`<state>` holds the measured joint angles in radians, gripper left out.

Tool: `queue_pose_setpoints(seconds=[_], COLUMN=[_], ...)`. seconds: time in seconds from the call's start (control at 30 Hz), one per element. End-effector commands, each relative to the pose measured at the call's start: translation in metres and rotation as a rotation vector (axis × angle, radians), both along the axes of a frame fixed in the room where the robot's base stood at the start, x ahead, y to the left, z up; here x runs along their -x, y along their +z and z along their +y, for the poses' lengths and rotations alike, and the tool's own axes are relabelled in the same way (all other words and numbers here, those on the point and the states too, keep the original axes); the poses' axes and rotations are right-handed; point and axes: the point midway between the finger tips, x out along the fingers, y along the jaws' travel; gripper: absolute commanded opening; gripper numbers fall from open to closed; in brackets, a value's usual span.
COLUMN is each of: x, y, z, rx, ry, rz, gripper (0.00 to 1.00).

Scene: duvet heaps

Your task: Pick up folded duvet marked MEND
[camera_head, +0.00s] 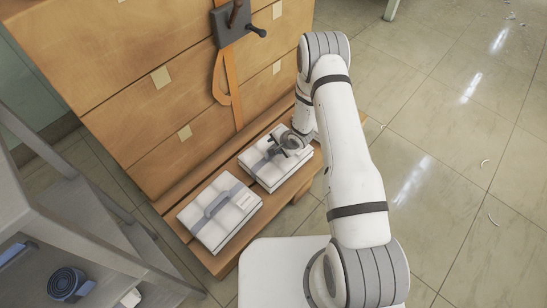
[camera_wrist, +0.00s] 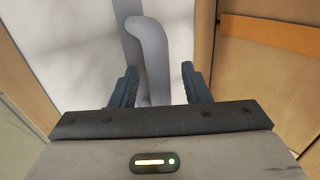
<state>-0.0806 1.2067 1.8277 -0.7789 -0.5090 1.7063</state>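Two white folded duvets with grey straps lie side by side on a low wooden bench. My gripper (camera_head: 284,147) is over the far duvet (camera_head: 266,176), at its strap. In the wrist view, my gripper (camera_wrist: 159,70) has its two dark fingers apart, one on each side of the raised grey strap loop (camera_wrist: 157,55). White duvet cloth (camera_wrist: 82,60) fills the view beneath. The near duvet (camera_head: 204,224) has a grey strap handle and a small pale label (camera_head: 244,201). I cannot read the label, and no word MEND is legible in either view.
The bench (camera_head: 222,262) stands against a tall wooden cabinet (camera_head: 130,75) with an orange strap (camera_head: 231,80) hanging down. A grey shelf frame (camera_head: 110,250) stands at the left, holding a dark blue roll (camera_head: 66,283). The tiled floor (camera_head: 450,150) at the right is mostly clear.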

Motion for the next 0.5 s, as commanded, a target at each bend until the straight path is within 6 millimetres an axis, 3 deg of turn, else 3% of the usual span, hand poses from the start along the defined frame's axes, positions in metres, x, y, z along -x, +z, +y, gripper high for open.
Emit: queue_pose_setpoints(seconds=[0.5], x=[0.0002], y=[0.0001], z=[-0.0008], rx=[0.0], ry=[-0.001], rz=[0.001], gripper=[0.01])
